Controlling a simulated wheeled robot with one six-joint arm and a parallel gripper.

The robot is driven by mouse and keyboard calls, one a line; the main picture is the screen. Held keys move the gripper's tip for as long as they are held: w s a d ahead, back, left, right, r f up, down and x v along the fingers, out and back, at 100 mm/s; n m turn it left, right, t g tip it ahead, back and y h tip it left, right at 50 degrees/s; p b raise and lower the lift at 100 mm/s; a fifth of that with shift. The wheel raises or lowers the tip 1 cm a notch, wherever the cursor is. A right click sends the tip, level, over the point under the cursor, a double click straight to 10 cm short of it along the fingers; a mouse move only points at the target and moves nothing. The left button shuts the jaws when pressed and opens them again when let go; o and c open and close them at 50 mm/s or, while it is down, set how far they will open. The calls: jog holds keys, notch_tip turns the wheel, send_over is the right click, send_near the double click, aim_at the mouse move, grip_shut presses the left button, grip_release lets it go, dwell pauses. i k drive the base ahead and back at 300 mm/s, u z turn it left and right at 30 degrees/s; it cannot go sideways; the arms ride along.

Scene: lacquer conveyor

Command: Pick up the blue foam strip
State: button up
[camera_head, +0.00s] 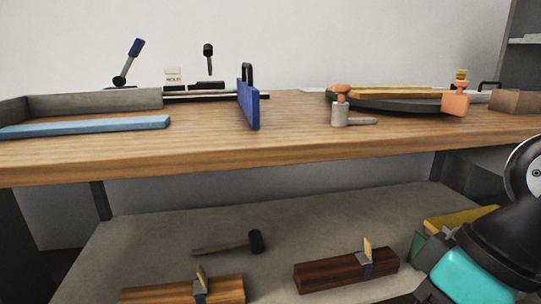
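A long, flat light blue strip (85,126), which looks like the blue foam strip, lies on the left of the wooden workbench top (300,142), near its front edge. A darker blue upright board (248,103) with a black handle stands in the middle of the bench. My gripper (424,268) is at the lower right, below the bench top and far from the strip. It is partly cut off by the frame, and its finger opening is not clear. I see nothing held in it.
A grey low-walled piece (95,102) stands behind the strip. A metal tool with an orange knob (340,110) and a dark round tray rim (385,106) are to the right. A mallet (228,246) and wooden blocks (345,272) lie on the lower shelf.

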aim_at(151, 123)
jog(key=u, duration=1.35)
